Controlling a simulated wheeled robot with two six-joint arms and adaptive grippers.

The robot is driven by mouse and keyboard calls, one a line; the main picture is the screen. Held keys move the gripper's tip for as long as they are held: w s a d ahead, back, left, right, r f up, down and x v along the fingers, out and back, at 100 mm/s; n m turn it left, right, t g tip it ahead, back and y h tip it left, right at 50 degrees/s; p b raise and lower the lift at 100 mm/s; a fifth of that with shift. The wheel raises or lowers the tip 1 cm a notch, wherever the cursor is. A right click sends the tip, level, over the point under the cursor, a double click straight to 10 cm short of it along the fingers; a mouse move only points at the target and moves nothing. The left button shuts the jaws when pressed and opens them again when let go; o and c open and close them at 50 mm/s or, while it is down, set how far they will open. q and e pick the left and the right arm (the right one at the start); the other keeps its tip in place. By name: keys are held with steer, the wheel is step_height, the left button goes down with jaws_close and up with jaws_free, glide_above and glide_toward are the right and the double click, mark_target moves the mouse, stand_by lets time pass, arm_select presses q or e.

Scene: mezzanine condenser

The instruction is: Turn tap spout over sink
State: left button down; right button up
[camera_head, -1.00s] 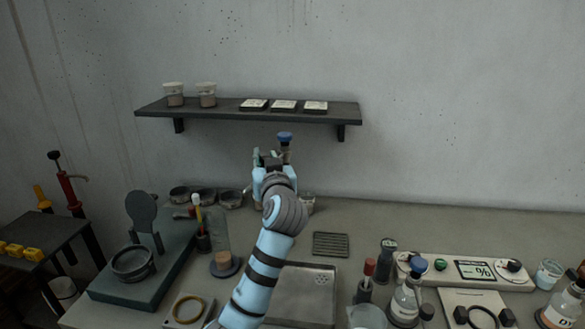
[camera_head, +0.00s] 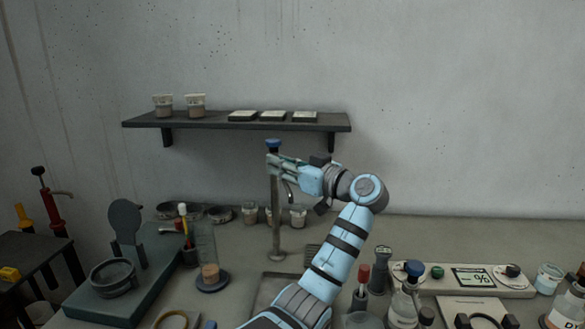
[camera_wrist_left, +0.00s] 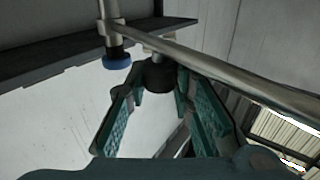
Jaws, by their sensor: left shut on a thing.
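The tap has a grey upright column (camera_head: 275,225) behind the sink and a blue cap (camera_head: 273,145) on top. In the left wrist view the blue cap (camera_wrist_left: 115,61) and the metal spout (camera_wrist_left: 222,74) show; the spout runs off to the right. My left gripper (camera_head: 272,164) is at the upper column, below the cap. In the wrist view its fingers (camera_wrist_left: 155,85) are shut on a dark rounded knob (camera_wrist_left: 158,72) by the spout. The spout is mostly hidden by my gripper in the head view. The sink (camera_head: 262,288) is partly hidden by my arm. My right gripper is not in view.
A dark shelf (camera_head: 215,123) with two jars and flat boxes is above and behind. Several cups stand by the wall. A grey balance-like device (camera_head: 125,265) is at left. Bottles and a display panel (camera_head: 470,278) are at right. The back right counter is clear.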

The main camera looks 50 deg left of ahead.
arm_select(q)
steer(key=shift+r, duration=0.15)
steer(key=c, duration=1.6)
jaws_free()
steer(key=shift+o, duration=1.2)
steer(key=shift+a, duration=0.15)
steer(key=shift+w+d, duration=0.1)
steer(key=shift+d, duration=0.2)
steer(key=w+d, duration=0.1)
steer(key=d, duration=1)
steer(key=shift+w+d, duration=0.15)
steer(key=shift+w, duration=0.05)
steer(key=shift+f, duration=0.2)
